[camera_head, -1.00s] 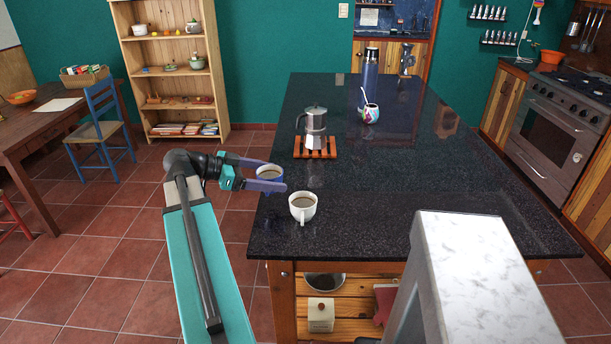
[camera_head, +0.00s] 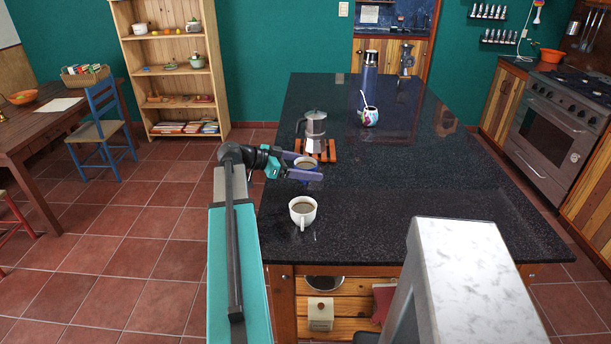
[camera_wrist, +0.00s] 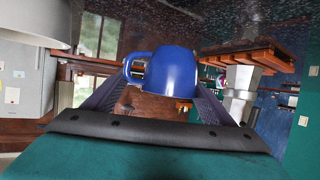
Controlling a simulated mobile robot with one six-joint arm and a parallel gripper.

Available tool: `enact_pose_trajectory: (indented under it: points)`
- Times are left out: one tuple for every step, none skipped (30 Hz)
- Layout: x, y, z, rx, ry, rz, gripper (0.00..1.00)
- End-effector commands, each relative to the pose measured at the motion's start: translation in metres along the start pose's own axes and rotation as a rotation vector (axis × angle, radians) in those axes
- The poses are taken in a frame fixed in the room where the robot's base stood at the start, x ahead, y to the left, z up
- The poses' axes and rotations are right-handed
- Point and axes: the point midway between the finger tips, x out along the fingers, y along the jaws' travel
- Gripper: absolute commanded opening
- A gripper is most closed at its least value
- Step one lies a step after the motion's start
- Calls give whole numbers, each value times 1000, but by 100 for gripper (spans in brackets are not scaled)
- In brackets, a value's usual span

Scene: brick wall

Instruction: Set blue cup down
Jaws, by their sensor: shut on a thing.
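A blue cup (camera_wrist: 170,74) fills the middle of the wrist view, between the two fingers of my gripper (camera_head: 304,168). My gripper is shut on the cup, over the left part of the dark stone counter (camera_head: 420,185). I cannot tell whether the cup's base touches the counter. A white cup of brown drink (camera_head: 303,216) stands on the counter just in front of it.
A metal moka pot (camera_head: 314,130) stands on a wooden trivet (camera_head: 328,152) close behind the blue cup. A painted mate gourd (camera_head: 370,117) and a tall blue flask (camera_head: 369,75) stand farther back. The counter's middle and right are clear.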

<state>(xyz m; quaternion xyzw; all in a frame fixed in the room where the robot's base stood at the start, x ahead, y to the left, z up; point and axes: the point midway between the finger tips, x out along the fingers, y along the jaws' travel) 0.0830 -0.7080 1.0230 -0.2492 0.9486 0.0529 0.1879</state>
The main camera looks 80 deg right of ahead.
Motion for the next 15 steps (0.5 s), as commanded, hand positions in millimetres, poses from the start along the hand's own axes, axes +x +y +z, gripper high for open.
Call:
enact_pose_trajectory:
  points:
    - [0, 0, 0, 0, 0, 0, 53]
    - [0, 0, 0, 0, 0, 0, 53]
    - [0, 0, 0, 0, 0, 0, 53]
    - [0, 0, 0, 0, 0, 0, 53]
    - [0, 0, 0, 0, 1, 0, 53]
    - [0, 0, 0, 0, 0, 0, 53]
    - [0, 0, 0, 0, 0, 0, 53]
    - [0, 0, 0, 0, 0, 0, 53]
    - [0, 0, 1, 0, 0, 0, 53]
    - [0, 0, 1, 0, 0, 0, 53]
    - [1, 0, 2, -1, 0, 0, 53]
    - [1, 0, 4, -1, 0, 1, 53]
    - [2, 0, 6, -1, 0, 1, 53]
    - [3, 0, 7, -1, 0, 1, 53]
    - [4, 0, 10, -1, 0, 1, 53]
